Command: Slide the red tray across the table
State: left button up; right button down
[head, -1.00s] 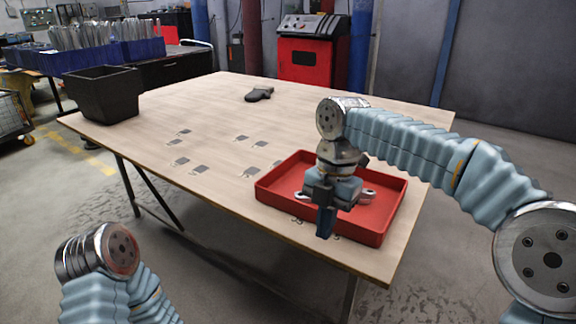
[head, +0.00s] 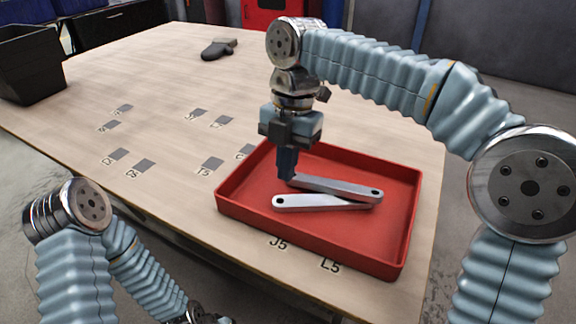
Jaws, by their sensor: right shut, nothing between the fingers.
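The red tray (head: 240,207) sits on the wooden table near its front right edge. Two galvanized brackets lie in it, one (head: 335,187) partly over the other (head: 310,202). My right gripper (head: 286,174) points down over the left part of the tray, shut and empty. Its tips are beside the left end of the upper bracket; I cannot tell whether they touch it or the tray floor. My left arm comes in at the lower left, and its gripper fingers are not clearly visible at the bottom edge.
A black bin (head: 30,65) stands at the far left. A dark glove-like object (head: 218,48) lies toward the back. The table's middle is largely clear.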

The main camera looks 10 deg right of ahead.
aim_at(263, 214)
jog(key=s+a+b, duration=0.1)
jog(key=s, duration=0.1)
jog(key=s+a+b, duration=0.1)
jog(key=s, duration=0.1)
jog(key=s+a+b, duration=0.1)
jog(key=s+a, duration=0.1)
jog(key=shift+a+f, duration=0.1)
jog(key=shift+f, duration=0.15)
jog(key=shift+s+a+f+b, duration=0.2)
jog(key=shift+s+f+b, duration=0.15)
jog(key=shift+b, duration=0.55)
pick_arm(q)
jog(key=f, duration=0.1)
jog(key=a+f, duration=0.1)
jog(key=f, duration=0.1)
jog(key=a+f, duration=0.1)
jog(key=f, duration=0.1)
jog(key=shift+w+f, duration=0.25)
jog(key=shift+w, duration=0.1)
pick_arm(e)
jog(key=shift+f, duration=0.35)
